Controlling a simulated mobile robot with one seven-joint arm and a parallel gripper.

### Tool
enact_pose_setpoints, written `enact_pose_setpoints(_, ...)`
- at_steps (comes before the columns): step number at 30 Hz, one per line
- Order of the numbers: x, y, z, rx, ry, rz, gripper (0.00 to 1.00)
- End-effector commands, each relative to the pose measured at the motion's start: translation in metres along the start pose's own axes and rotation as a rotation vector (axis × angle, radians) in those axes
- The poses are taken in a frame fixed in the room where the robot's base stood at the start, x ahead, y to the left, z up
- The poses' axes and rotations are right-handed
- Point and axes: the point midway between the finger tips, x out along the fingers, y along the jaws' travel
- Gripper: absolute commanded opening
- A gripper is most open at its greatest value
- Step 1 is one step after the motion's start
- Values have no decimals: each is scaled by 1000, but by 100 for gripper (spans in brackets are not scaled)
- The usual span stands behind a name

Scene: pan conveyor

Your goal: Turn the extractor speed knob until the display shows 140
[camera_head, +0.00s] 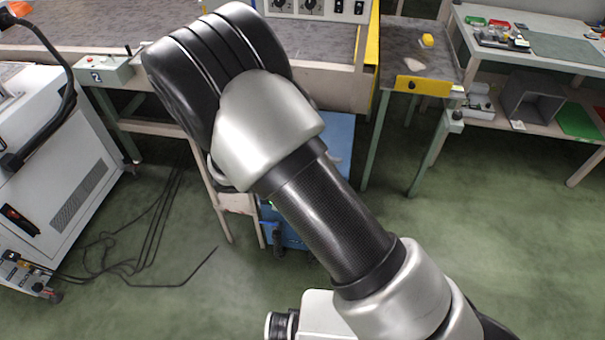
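A light control panel (297,12) is cut off by the top edge of the head view, just right of my arm's raised elbow. Two dark round knobs, a left one (279,4) and a right one (312,6), sit on it, with dark switches (348,7) to their right. I cannot read their labels or tell which is the extractor speed knob. No display shows. My arm crosses the middle of the picture, from the lower right to the upper left. My gripper does not show, so its state is hidden.
A conveyor bench (90,32) runs along the back, with a small box marked 2 (105,72) on its front. A white cabinet (60,180) and loose black cables (150,240) are at left. A side table (415,45) and shelving stand at right. Green floor is open at lower right.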

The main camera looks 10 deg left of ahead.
Motion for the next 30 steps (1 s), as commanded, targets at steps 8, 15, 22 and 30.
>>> enact_pose_setpoints(8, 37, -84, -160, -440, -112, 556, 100)
enact_pose_setpoints(15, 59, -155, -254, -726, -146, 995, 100)
enact_pose_setpoints(22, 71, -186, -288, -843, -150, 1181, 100)
enact_pose_setpoints(30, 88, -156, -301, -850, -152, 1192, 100)
